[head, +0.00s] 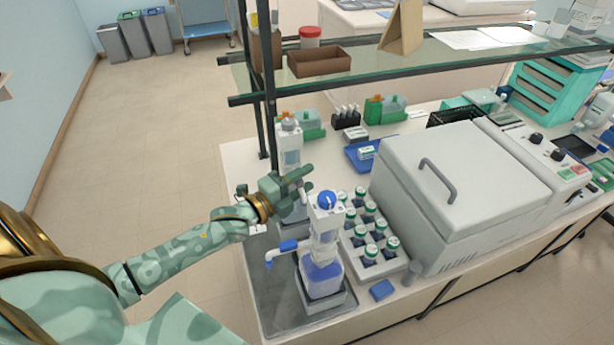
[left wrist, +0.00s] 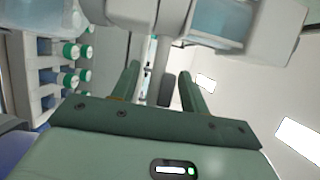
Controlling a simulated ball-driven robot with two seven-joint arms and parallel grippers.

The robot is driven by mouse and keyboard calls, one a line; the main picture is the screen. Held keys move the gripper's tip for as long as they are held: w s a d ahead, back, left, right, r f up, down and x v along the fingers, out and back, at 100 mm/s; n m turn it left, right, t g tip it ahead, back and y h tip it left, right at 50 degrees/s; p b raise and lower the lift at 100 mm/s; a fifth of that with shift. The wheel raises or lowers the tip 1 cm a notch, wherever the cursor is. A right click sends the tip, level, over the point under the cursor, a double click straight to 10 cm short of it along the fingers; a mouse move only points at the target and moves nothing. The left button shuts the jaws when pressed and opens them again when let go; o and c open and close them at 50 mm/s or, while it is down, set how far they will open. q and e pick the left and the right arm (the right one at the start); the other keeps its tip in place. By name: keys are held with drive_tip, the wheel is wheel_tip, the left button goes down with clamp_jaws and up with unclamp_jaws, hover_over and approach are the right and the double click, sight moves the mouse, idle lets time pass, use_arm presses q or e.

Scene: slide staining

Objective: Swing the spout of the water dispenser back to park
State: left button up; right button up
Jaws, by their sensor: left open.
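A bottle-top dispenser with a blue cap (head: 326,198) and blue liquid stands in the grey tray at the front of the bench. Its spout (head: 288,246) has a blue tip and points left in the head view. I cannot tell from labels which holds water. My left gripper (head: 303,181) is between the two, beside the front dispenser's head, and hides part of the rear one. In the left wrist view its fingers (left wrist: 160,88) are apart, with a thin pale upright part seen beyond the gap. My right gripper is out of view.
A white rack (head: 375,255) of green-capped bottles stands right of the front dispenser, with a large grey lidded machine (head: 450,200) beyond. A glass shelf (head: 400,62) on dark posts crosses above the bench. The grey tray (head: 262,290) has bare room at its left.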

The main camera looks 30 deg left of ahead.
use_arm(q)
drive_tip(key=shift+w+d, duration=0.25)
drive_tip(key=shift+w, duration=0.45)
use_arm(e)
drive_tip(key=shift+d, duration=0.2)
use_arm(q)
clamp_jaws()
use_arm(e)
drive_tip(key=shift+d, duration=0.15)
